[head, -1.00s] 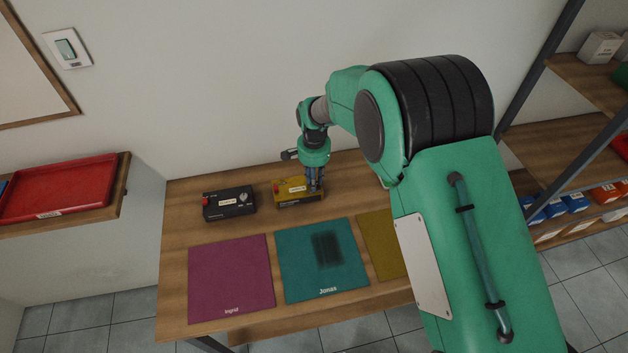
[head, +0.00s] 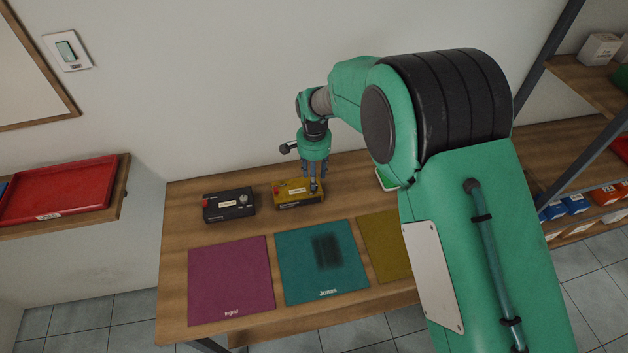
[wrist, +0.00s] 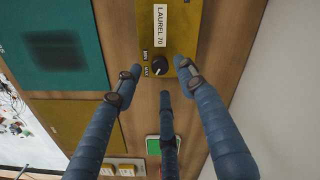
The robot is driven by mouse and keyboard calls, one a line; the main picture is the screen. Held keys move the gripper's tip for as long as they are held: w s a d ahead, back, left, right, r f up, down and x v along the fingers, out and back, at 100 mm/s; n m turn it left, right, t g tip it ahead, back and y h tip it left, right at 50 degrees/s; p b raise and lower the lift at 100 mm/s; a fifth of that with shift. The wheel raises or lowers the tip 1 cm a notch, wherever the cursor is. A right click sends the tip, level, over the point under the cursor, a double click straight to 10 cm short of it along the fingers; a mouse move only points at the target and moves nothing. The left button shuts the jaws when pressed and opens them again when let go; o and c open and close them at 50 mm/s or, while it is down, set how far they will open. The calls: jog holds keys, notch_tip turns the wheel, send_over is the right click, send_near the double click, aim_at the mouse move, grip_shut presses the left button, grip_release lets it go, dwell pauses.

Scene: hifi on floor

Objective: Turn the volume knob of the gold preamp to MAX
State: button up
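The gold preamp (head: 290,194) stands on the wooden table near the wall; its label reads LAUREL 70 in the wrist view (wrist: 181,30). Its dark round volume knob (wrist: 160,66) has a light pointer mark that seems to face the lower right of the wrist picture. MIN and MAX marks (wrist: 148,71) are printed left of the knob. My gripper (wrist: 160,80) has three blue fingers, spread apart around and above the knob, with visible gaps to it. In the head view, my gripper (head: 314,181) points down over the preamp's right end.
A black preamp (head: 229,206) stands to the left. Magenta (head: 231,280), teal (head: 296,285) and mustard (head: 384,245) mats lie in front. A green-and-white item (wrist: 153,146) lies on the table to the right. The wall is close behind.

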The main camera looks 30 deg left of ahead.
notch_tip(320, 180, up, 8)
jog(key=shift+r, duration=0.2)
dwell(0.5)
jog(key=w+d+r+t+b, duration=0.1)
jog(key=w+d+r, duration=0.1)
jog(key=d+r, duration=0.55)
jog(key=w+d+r+b, duration=0.1)
jog(key=d+r, duration=0.3)
jog(key=d, duration=0.6)
jog(key=s+d+r+t+b, duration=0.1)
jog(key=d+r, duration=0.2)
jog(key=d, duration=0.3)
jog(key=s+d+r+y+b, duration=0.1)
jog(key=s+d+r, duration=0.1)
jog(key=d, duration=0.3)
jog(key=s+d+r+t+b, duration=0.1)
jog(key=d+r, duration=0.2)
jog(key=d, duration=0.3)
jog(key=s+d+r+t+b, duration=0.1)
jog(key=s+d+b, duration=0.1)
jog(key=s+d, duration=1.1)
jog(key=s+d+f+t+h+b, duration=0.1)
jog(key=s+d+f, duration=0.3)
jog(key=s+d, duration=0.5)
jog(key=shift+s+d+t+b, duration=0.3)
jog(key=shift+d+b, duration=0.4)
jog(key=shift+d, duration=0.05)
